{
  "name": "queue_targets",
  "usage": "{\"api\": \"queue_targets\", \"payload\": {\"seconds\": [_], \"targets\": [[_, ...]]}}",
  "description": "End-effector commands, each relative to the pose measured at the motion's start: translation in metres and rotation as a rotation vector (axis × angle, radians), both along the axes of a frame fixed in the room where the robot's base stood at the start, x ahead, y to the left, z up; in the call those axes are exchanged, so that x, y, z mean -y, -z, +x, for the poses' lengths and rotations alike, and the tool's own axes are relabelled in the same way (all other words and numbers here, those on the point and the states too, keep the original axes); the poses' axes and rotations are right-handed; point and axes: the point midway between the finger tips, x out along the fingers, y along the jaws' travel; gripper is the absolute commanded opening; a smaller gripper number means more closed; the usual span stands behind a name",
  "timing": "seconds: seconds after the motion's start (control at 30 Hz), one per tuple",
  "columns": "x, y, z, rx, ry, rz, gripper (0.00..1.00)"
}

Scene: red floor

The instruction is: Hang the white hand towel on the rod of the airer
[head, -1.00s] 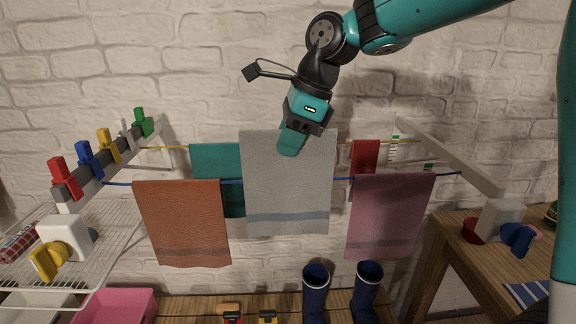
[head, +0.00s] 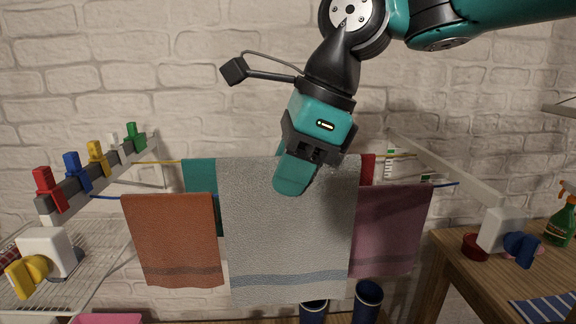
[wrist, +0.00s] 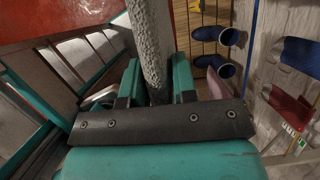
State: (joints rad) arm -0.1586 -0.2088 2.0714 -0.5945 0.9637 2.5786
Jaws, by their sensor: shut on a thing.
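The white hand towel (head: 285,240), pale grey-white with a blue-grey stripe near its lower edge, hangs spread from my gripper (head: 296,172). My gripper is shut on its top edge. In the wrist view the towel (wrist: 153,40) runs edge-on between the teal fingers. The airer's front blue rod (head: 105,197) passes behind the towel in the head view. In the wrist view a blue rod (wrist: 253,40) lies apart from the towel, to the right. A yellow rod (head: 172,162) is farther back. The towel hides the middle of the rods.
An orange towel (head: 172,235) and a mauve towel (head: 395,230) hang on the front rod either side; teal (head: 199,173) and red (head: 368,165) cloths hang behind. Coloured pegs (head: 72,170) line the left arm. A wooden table (head: 455,260) stands right, boots (head: 367,300) below.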

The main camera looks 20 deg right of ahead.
Motion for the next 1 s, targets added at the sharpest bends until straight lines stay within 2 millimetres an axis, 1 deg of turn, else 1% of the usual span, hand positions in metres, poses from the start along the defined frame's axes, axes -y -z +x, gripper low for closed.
{"api": "queue_targets", "payload": {"seconds": [0.23, 0.33, 1.0], "targets": [[0.0, -0.001, 0.0, 0.0, 0.0, 0.0, 0.0], [0.0, -0.004, 0.0, 0.0, 0.0, 0.0, 0.0], [0.0, -0.051, 0.0, 0.0, 0.0, 0.0, 0.0]]}}
